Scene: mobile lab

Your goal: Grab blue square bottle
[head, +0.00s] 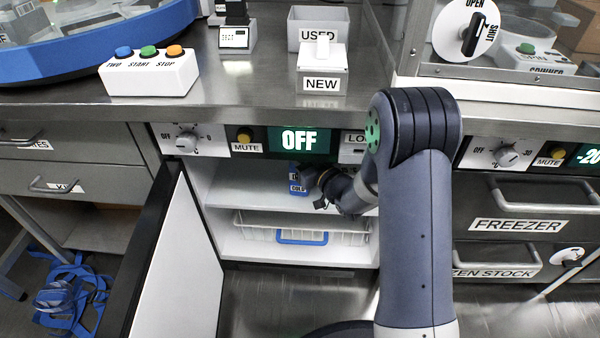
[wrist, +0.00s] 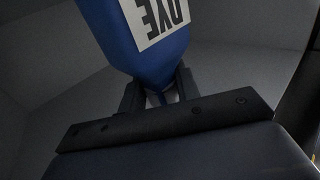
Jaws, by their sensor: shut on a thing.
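The blue square bottle (head: 298,180) stands on the upper shelf inside the open cabinet in the head view, partly hidden by my gripper. In the wrist view the bottle (wrist: 160,58) is large, with a white label reading "DYE". My gripper (head: 310,178) reaches into the cabinet from the right, beside the bottle. In the wrist view its dark fingers (wrist: 158,92) are on either side of the bottle's narrow end, shut on it. I cannot tell whether the bottle touches the shelf.
The cabinet door (head: 180,265) stands open on the left. A white wire basket (head: 345,238) with a blue handle sits on the lower shelf. The counter (head: 225,90) is above, and freezer drawers (head: 530,222) are on the right. Blue straps (head: 72,290) lie on the floor at left.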

